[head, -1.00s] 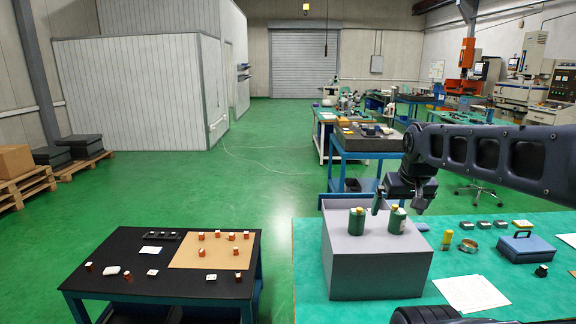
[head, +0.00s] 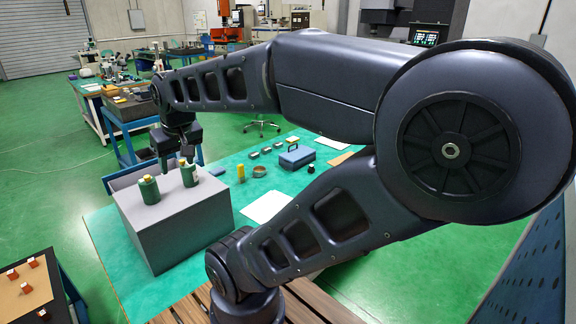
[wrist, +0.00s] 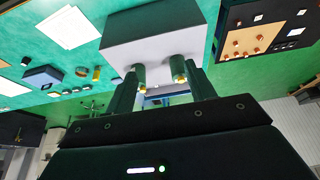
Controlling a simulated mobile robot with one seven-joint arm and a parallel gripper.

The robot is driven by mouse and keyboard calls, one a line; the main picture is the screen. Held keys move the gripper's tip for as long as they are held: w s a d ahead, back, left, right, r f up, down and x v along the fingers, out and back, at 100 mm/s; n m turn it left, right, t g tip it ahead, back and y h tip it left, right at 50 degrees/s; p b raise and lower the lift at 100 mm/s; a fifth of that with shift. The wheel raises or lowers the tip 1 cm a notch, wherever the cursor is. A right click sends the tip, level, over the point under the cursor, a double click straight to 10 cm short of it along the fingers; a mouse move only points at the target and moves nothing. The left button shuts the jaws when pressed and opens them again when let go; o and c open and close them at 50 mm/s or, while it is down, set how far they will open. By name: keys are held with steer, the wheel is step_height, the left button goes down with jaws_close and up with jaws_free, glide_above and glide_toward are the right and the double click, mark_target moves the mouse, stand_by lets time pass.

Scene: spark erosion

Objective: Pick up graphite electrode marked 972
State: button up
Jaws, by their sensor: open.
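Several small dark blocks with pale tops, probably graphite electrodes (head: 266,150), stand in a row on the green table. Their markings are too small to read, so I cannot tell which is 972. My gripper (head: 175,162) is open and empty, by the grey box and two green bottles, well left of that row. In the wrist view its two fingers (wrist: 162,88) are spread, with the bottles showing between them. I cannot tell how far the bottles are from the fingers.
A grey box (head: 170,228) carries a left green bottle (head: 149,190) and a right green bottle (head: 189,175). A blue case (head: 297,157), a yellow cylinder (head: 241,173), a ring (head: 259,171) and a white sheet (head: 265,207) lie on the green table (head: 105,250). A dark table (head: 18,262) holds copper-coloured pieces.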

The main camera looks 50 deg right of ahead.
steer(key=w+d+r+m+h, duration=0.1)
steer(key=w+d+m, duration=0.3)
steer(key=w+d, duration=1.05)
steer(key=w+d+f+m+h, duration=0.1)
steer(key=w+d+f+m, duration=0.2)
steer(key=d, duration=0.6)
steer(key=w+d+f+m+g, duration=0.1)
steer(key=w+d+f, duration=0.35)
steer(key=d, duration=0.45)
steer(key=w+d+f+m+h, duration=0.15)
steer(key=w+d, duration=0.25)
steer(key=d, duration=0.5)
steer(key=m+g, duration=0.2)
steer(key=m, duration=0.3)
glide_toward(312, 166)
steer(key=shift+h, duration=0.45)
steer(key=x, duration=1.1)
steer(key=shift+w+a+f, duration=0.15)
steer(key=shift+w+a, duration=0.1)
steer(key=shift+w, duration=0.05)
steer(key=c, duration=1.1)
